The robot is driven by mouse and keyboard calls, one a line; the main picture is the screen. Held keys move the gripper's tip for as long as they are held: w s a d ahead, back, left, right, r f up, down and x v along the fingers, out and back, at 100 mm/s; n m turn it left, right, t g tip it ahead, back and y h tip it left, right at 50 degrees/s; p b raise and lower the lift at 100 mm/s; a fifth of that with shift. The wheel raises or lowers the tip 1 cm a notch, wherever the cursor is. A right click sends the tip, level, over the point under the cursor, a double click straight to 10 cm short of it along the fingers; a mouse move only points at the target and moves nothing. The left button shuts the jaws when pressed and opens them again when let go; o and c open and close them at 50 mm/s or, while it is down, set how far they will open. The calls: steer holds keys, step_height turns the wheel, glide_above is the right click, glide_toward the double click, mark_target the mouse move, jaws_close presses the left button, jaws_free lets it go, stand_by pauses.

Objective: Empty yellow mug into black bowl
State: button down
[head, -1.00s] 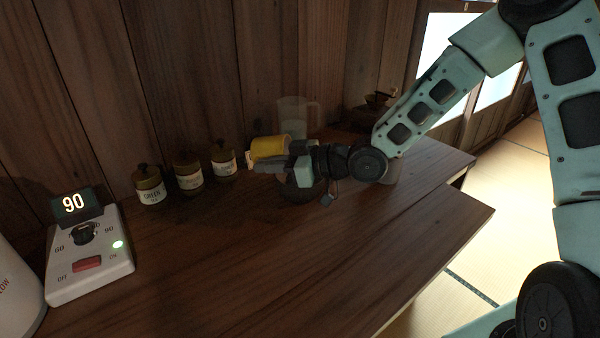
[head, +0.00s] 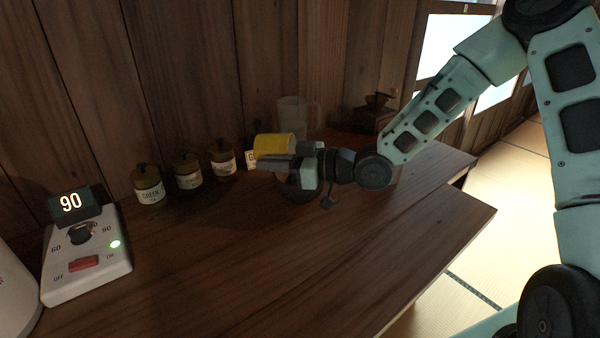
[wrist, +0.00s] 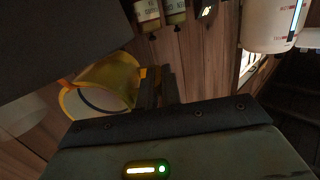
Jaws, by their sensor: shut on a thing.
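The yellow mug (head: 274,145) is held above the counter in the head view, lying on its side. My gripper (head: 276,163) is shut on it, with the fingers at its lower side. In the wrist view the mug (wrist: 112,80) is left of the fingers (wrist: 158,90), and its round rim and pale inside face the camera. A dark rounded shape (head: 297,194), probably the black bowl, sits on the counter below my gripper and is mostly hidden by it. I cannot see any contents pouring.
Several labelled canisters (head: 188,171) stand along the wooden wall, left of the mug. A clear jug (head: 293,115) stands behind it, and a grinder-like box (head: 372,115) is further right. A control unit reading 90 (head: 88,255) is at left. The front counter (head: 240,265) is clear.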

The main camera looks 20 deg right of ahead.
steer(key=shift+s+d+r+t+y+b, duration=0.1)
steer(key=shift+d+r+t+y+b, duration=0.15)
steer(key=shift+y+b, duration=0.45)
steer(key=shift+s+d+t+y+b, duration=0.1)
steer(key=shift+t+y+b, duration=0.3)
steer(key=shift+b, duration=0.5)
stand_by(0.4)
